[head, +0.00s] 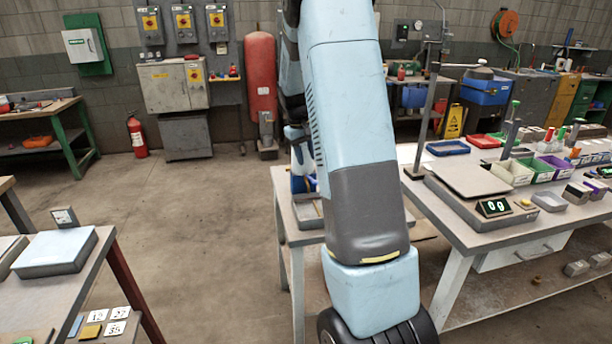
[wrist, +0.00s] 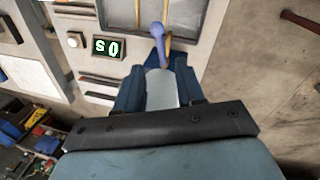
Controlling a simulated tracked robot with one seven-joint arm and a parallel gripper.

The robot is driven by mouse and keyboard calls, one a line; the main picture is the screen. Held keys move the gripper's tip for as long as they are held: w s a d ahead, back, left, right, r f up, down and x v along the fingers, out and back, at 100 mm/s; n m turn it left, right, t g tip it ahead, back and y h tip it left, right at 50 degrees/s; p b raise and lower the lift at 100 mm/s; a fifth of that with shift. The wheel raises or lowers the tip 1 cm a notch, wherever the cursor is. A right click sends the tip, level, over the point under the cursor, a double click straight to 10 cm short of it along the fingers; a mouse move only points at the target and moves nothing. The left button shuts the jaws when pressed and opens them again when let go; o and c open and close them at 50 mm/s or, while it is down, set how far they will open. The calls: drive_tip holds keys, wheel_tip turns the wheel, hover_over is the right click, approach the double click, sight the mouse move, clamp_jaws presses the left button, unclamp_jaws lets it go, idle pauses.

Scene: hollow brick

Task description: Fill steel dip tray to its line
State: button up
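In the wrist view my gripper (wrist: 158,80) has its blue fingers on both sides of a pale container (wrist: 161,90) and appears shut on it. A lavender rounded part (wrist: 158,32) with an amber strip beside it sticks out beyond the fingertips; whether it belongs to the container is unclear. The shallow grey steel tray (wrist: 190,18) lies just past the fingertips, cut off by the top edge. Its fill line and level are not clear. In the head view my arm hides most of the gripper, and the tray (head: 308,212) shows partly on a small table.
The small table (head: 300,238) stands behind my arm. A lit green display (wrist: 108,47) sits beside the tray in the wrist view. The right bench (head: 455,225) carries a scale (head: 470,180), another display and several bins. A left table (head: 85,275) holds a grey box. Open floor lies between.

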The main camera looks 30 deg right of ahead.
sight(310, 179)
drive_tip(key=f, duration=0.2)
drive_tip(key=d+f, duration=0.1)
drive_tip(key=f, duration=0.4)
drive_tip(key=shift+d+f, duration=0.25)
drive_tip(key=shift+c, duration=0.2)
clamp_jaws()
